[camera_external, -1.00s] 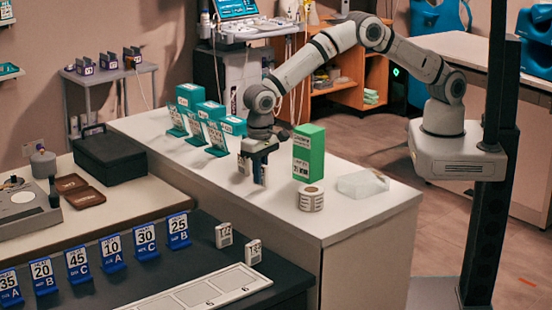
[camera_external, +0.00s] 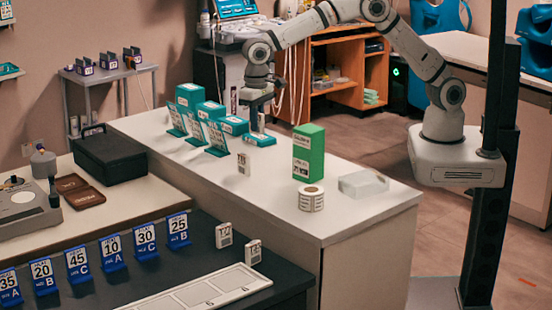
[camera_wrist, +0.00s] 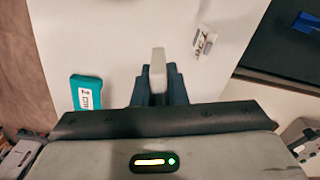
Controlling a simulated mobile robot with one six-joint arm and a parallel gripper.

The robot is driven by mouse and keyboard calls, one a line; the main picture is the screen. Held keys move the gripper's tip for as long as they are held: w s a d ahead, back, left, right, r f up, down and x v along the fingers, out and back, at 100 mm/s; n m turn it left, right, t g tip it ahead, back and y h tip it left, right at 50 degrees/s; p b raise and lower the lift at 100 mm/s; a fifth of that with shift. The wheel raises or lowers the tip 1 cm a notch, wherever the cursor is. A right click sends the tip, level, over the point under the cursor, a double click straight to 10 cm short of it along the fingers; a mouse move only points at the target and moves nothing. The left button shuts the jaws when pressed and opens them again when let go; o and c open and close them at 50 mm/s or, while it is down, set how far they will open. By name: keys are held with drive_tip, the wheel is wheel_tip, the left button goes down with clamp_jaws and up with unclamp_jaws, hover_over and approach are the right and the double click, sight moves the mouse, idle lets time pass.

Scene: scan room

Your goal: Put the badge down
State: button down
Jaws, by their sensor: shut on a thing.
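My gripper (camera_external: 259,104) is shut on a white badge (camera_external: 261,122) and holds it above the white counter (camera_external: 225,190). In the wrist view the badge (camera_wrist: 158,70) shows edge-on between the dark fingers (camera_wrist: 159,88), so its face is hidden. Another small white badge-like tag (camera_external: 243,164) stands on the counter, apart from the gripper. It also shows to the right of the fingers in the wrist view (camera_wrist: 204,42).
A teal box (camera_external: 259,140) lies on the counter below the gripper. Teal boxes with display stands (camera_external: 205,115) are at the left. A green box (camera_external: 308,153), a label roll (camera_external: 311,199) and a clear case (camera_external: 363,184) stand at the right. The counter's front middle is clear.

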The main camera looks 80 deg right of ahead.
drive_tip(key=s+d+n, duration=0.1)
drive_tip(key=s+d, duration=0.2)
drive_tip(key=d, duration=0.8)
drive_tip(key=s+d+n, duration=0.1)
drive_tip(key=s+d, duration=0.2)
drive_tip(key=d, duration=0.9)
drive_tip(key=n+b, duration=0.4)
hover_over(268, 159)
wheel_tip(268, 159, down, 6)
drive_tip(key=shift+w+d, duration=0.1)
drive_tip(key=shift+d, duration=0.05)
drive_tip(key=shift+f+p, duration=0.4)
drive_tip(key=shift+f, duration=1.7)
drive_tip(key=shift+f, duration=0.2)
drive_tip(key=c, duration=1.5)
unclamp_jaws()
drive_tip(key=shift+o, duration=0.2)
drive_tip(key=shift+r, duration=0.1)
